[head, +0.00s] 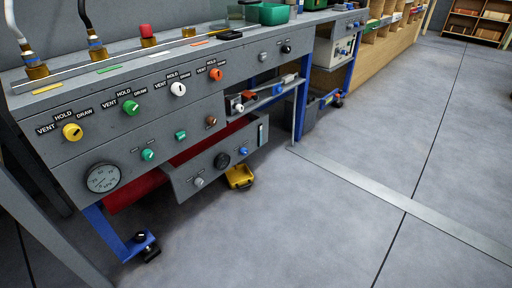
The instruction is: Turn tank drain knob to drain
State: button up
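A red tank (128,196) lies under the grey bench, partly hidden by a grey lower panel (182,189). This panel carries a light grey knob (198,182), a black round dial or knob (221,160) and a blue knob (243,151). Their labels are too small to read, so I cannot tell which is the tank drain knob or how it is set. My gripper is not in view.
The bench front (60,150) has yellow, green, white and orange knobs labelled VENT, HOLD, DRAW, and a round gauge (102,178). A yellow object (239,177) sits on the floor by the panel. A strip (400,203) crosses the open floor (330,220) at right.

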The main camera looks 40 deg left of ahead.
aim_at(244, 151)
jog(key=u, duration=0.3)
jog(key=i, duration=0.6)
jog(key=u, duration=0.95)
jog(key=i, duration=0.4)
jog(key=u, duration=0.45)
